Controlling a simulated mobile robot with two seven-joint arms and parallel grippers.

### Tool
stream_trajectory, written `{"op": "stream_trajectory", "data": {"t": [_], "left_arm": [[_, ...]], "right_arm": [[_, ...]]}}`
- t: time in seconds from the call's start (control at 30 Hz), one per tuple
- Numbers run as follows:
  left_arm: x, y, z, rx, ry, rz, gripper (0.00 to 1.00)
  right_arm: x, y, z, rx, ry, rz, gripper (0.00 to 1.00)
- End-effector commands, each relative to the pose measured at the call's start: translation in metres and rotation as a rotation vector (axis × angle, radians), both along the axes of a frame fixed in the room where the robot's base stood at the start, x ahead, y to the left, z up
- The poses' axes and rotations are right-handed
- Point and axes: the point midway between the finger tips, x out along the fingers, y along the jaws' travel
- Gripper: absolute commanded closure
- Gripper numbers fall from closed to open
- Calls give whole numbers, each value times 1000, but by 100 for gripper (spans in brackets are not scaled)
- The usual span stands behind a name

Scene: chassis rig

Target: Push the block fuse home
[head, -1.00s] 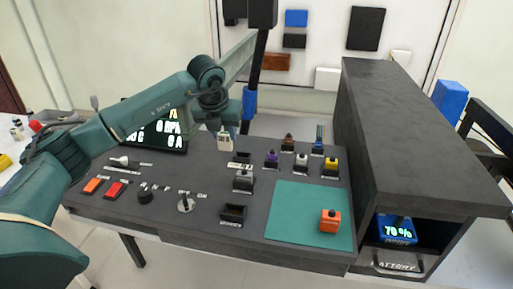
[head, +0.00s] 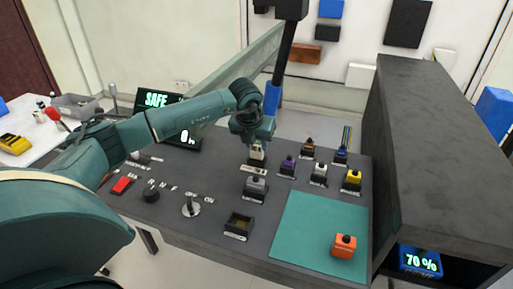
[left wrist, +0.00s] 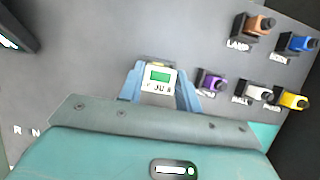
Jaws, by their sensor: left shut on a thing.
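The block fuse (head: 257,152) is a cream block at the back of the dark panel. In the left wrist view the fuse (left wrist: 160,84) shows a green window and markings that look like "30 A". My left gripper (head: 255,143) is shut on it, its blue fingers on either side in the left wrist view (left wrist: 160,80). The fuse is upright over its labelled socket, close to or in it. The socket mouth is hidden, so I cannot tell how deep it sits. My right gripper is not in view.
A grey block (head: 255,187) stands just in front. Purple (head: 287,167), white (head: 319,175) and yellow (head: 352,180) plugs stand to the right. An orange block (head: 344,246) sits on the green mat (head: 300,235). The display (head: 160,105) reads SAFE. A tall dark housing (head: 440,150) bounds the right.

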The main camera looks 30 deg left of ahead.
Motion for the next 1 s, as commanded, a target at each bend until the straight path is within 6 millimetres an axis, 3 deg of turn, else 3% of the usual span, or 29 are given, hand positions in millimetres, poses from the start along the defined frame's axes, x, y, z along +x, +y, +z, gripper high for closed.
{"op": "stream_trajectory", "data": {"t": [0.13,0.47,0.5,0.77,1.0], "left_arm": [[0,-1,-20,-1,2,0,89],[0,0,-25,-1,0,0,89],[0,0,-24,-1,0,0,65],[0,0,-24,0,0,0,45],[0,0,-22,0,0,0,45]], "right_arm": [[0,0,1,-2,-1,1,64],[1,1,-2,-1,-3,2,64],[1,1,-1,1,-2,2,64],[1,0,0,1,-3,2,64],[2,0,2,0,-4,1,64]]}}
